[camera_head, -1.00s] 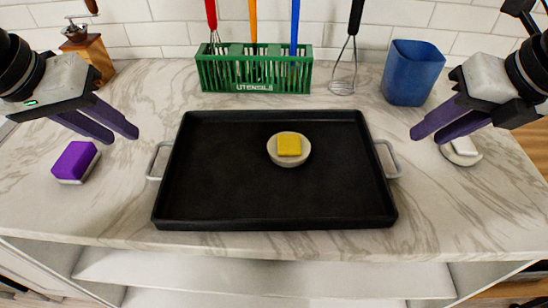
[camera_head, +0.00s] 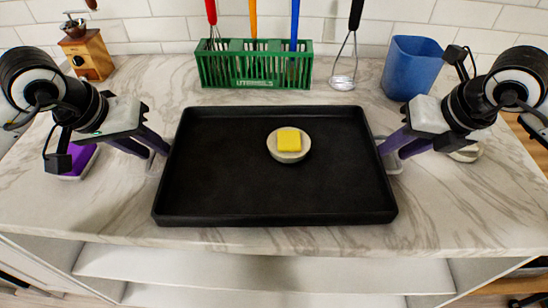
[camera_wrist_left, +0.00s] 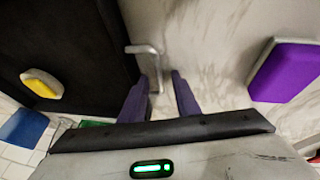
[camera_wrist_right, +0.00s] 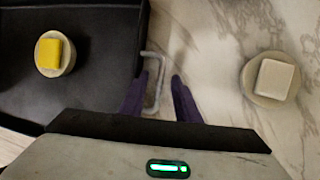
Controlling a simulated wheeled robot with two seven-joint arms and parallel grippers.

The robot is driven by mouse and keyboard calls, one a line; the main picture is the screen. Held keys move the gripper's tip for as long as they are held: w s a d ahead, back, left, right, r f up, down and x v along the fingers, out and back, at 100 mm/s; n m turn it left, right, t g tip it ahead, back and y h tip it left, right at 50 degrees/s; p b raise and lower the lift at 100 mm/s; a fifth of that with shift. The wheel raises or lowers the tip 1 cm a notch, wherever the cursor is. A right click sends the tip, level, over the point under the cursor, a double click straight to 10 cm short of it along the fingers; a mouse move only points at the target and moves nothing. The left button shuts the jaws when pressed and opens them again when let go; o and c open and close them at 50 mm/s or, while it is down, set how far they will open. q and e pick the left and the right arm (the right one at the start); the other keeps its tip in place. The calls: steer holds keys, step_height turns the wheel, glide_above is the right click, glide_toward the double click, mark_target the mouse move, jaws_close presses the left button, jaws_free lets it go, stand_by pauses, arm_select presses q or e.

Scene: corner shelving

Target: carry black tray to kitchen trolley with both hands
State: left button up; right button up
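The black tray (camera_head: 240,190) lies flat on the marble counter, with a yellow block (camera_head: 289,140) on a small round dish (camera_head: 290,155) in it. My left gripper (camera_head: 158,150) is open at the tray's left handle; in the left wrist view the metal handle (camera_wrist_left: 146,52) extends toward the gap between its purple fingers (camera_wrist_left: 160,85). My right gripper (camera_head: 388,154) is open at the right handle; in the right wrist view that handle (camera_wrist_right: 155,85) lies between the purple fingers (camera_wrist_right: 157,90). The kitchen trolley is not recognisable in view.
A green utensil rack (camera_head: 255,70), a whisk (camera_head: 345,70) and a blue bin (camera_head: 410,68) stand behind the tray. A purple sponge (camera_wrist_left: 287,72) lies left of it; a pale block on a dish (camera_wrist_right: 274,79) lies right. The counter front is clear.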

arm_select(q)
steer(key=shift+c, duration=0.2)
jaws_close()
arm_select(e)
jaws_close()
arm_select(q)
steer(key=shift+r, duration=0.1)
arm_select(e)
steer(key=shift+r, duration=0.15)
stand_by(0.7)
